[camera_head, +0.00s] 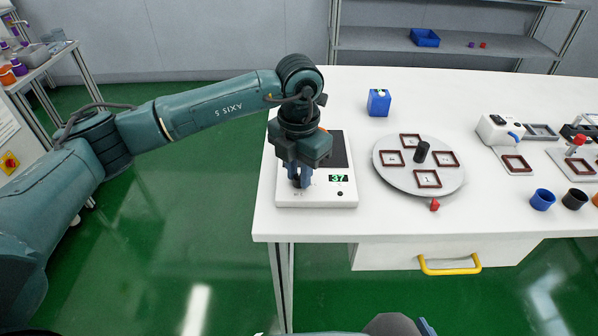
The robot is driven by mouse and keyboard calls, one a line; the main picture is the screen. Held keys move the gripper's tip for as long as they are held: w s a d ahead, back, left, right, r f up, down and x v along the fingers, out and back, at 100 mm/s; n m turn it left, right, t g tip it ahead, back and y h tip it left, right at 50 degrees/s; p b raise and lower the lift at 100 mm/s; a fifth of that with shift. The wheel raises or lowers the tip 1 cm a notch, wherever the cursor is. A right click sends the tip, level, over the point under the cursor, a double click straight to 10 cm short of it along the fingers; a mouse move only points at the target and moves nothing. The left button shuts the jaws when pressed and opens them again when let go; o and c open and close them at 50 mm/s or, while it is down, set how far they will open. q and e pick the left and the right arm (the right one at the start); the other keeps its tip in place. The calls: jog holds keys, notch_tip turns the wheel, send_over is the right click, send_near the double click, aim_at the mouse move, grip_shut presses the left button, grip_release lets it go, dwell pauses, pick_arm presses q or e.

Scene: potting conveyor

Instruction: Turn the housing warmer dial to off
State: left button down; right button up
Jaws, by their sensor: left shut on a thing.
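The housing warmer (323,194) is a flat white box with a dark top plate at the left end of the white table. Its green display (338,178) reads 37. My left gripper (301,181) points down over the front left of the warmer, at the dark dial (297,184), and is shut on it. The fingers and wrist hide most of the dial, so its pointer setting cannot be read. A small dark knob (340,194) sits at the warmer's front right. My right gripper is not in view.
A round grey turntable (394,178) with several brown square frames stands right of the warmer. A blue box (379,103) stands behind. Blue (542,200) and black cups and small devices (499,130) fill the right side. A yellow drawer handle (449,270) juts out in front.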

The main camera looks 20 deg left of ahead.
aim_at(299, 177)
pick_arm(q)
jog(key=shift+n, duration=0.3)
dwell(0.4)
jog(key=c, duration=1.3)
grip_release()
jog(key=shift+o, duration=0.2)
notch_tip(299, 177, up, 13)
jog(key=shift+r, duration=0.15)
